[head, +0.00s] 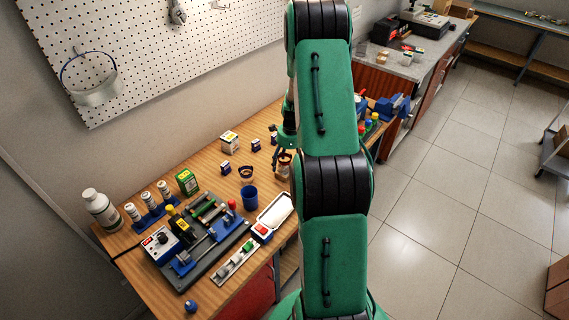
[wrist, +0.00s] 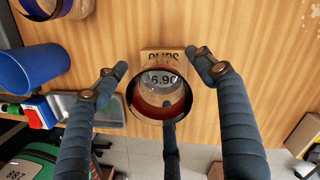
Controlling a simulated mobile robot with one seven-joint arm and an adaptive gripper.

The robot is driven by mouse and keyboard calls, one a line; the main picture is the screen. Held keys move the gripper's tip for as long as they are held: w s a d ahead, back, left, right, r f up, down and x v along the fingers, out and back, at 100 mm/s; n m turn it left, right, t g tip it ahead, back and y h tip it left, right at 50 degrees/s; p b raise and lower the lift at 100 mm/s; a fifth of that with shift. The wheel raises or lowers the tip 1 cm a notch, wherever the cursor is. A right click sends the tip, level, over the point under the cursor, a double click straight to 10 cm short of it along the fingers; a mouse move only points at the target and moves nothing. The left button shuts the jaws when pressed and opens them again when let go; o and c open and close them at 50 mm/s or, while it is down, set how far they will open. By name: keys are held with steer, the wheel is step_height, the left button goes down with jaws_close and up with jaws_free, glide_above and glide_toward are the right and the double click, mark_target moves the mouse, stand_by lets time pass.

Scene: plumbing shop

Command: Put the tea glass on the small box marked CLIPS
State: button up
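The tea glass (wrist: 150,100) holds reddish-brown tea and shows in the wrist view between the fingers of my gripper (wrist: 160,70). The fingers are spread, with a visible gap on each side of the glass. The cardboard box marked CLIPS (wrist: 163,55) shows directly behind and through the glass, with the number 6.90 on it. The glass appears to stand on the box, but the contact is hidden. In the head view my gripper (head: 279,155) is at the bench's right part, beside the small glass (head: 285,159), partly covered by my arm.
A blue cup (head: 249,197) and a dark-rimmed round container (head: 246,173) stand left of the glass. Small dark boxes (head: 225,168) and a white box (head: 229,141) are further back. A white tray (head: 274,210) lies in front. Bare wood surrounds the CLIPS box on the right.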

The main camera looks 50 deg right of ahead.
steer(key=shift+r, duration=0.2)
step_height(320, 180, up, 12)
steer(key=s+d, duration=0.1)
stand_by(0.7)
stand_by(0.6)
